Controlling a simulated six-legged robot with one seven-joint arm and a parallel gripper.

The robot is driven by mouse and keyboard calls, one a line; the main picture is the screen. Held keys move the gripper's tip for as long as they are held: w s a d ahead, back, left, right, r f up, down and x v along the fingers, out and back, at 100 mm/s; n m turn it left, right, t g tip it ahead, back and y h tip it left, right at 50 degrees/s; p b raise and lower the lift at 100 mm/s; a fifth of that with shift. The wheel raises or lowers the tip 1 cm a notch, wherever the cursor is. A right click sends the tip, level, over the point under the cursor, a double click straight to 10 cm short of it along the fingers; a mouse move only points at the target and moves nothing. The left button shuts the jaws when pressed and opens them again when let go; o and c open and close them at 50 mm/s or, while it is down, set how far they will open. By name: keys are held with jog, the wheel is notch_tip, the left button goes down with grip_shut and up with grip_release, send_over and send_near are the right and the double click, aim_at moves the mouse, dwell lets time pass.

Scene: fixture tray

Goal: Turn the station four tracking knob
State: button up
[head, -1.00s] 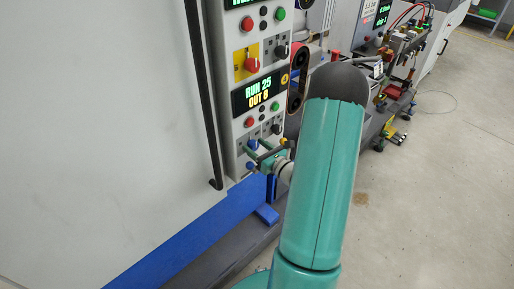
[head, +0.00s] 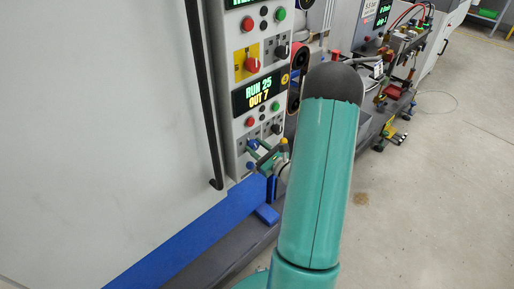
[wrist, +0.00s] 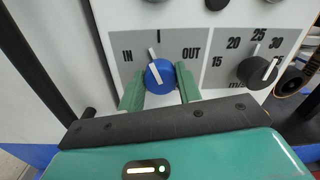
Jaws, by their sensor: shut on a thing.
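The blue knob (wrist: 162,77) with a white pointer sits on a grey plate marked IN, I and OUT. In the wrist view its pointer leans up and slightly left, a little to the left of the I mark. My gripper (wrist: 160,92) is shut on it, one green finger on each side. In the head view my gripper (head: 263,155) is at the lower part of the control panel, and the blue knob (head: 253,144) shows at its fingertips. The display (head: 260,93) above reads RUN 25, OUT 7.
A black knob (wrist: 258,72) with a number scale lies close to the right of the blue one. Red and green buttons sit above. A long black door handle (head: 205,100) runs left of the panel. Open floor (head: 430,200) lies to the right.

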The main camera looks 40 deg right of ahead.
jog(key=o, duration=1)
jog(key=shift+s, duration=0.15)
jog(key=s, duration=1.3)
jog(key=shift+s, duration=0.3)
jog(key=shift+f, duration=0.1)
